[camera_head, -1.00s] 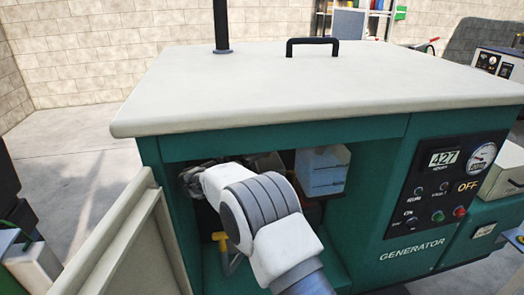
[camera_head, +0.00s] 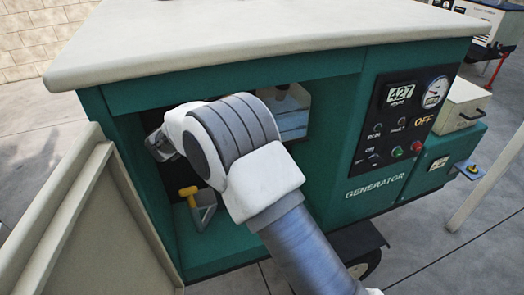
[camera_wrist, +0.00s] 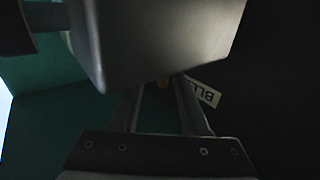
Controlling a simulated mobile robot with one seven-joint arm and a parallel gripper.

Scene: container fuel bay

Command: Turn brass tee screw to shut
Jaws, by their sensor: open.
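Contact cannot be told. A white label (camera_wrist: 203,92) reading "BLE", partly hidden, is just right of it. In the head view my gripper (camera_head: 158,145) is inside the left of the generator's opening, mostly hidden by my wrist.
The green generator (camera_head: 225,75) has a pale overhanging lid (camera_head: 250,35). An open pale door (camera_head: 70,215) stands at left. A yellow-handled grey item (camera_head: 203,207) sits low in the bay.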

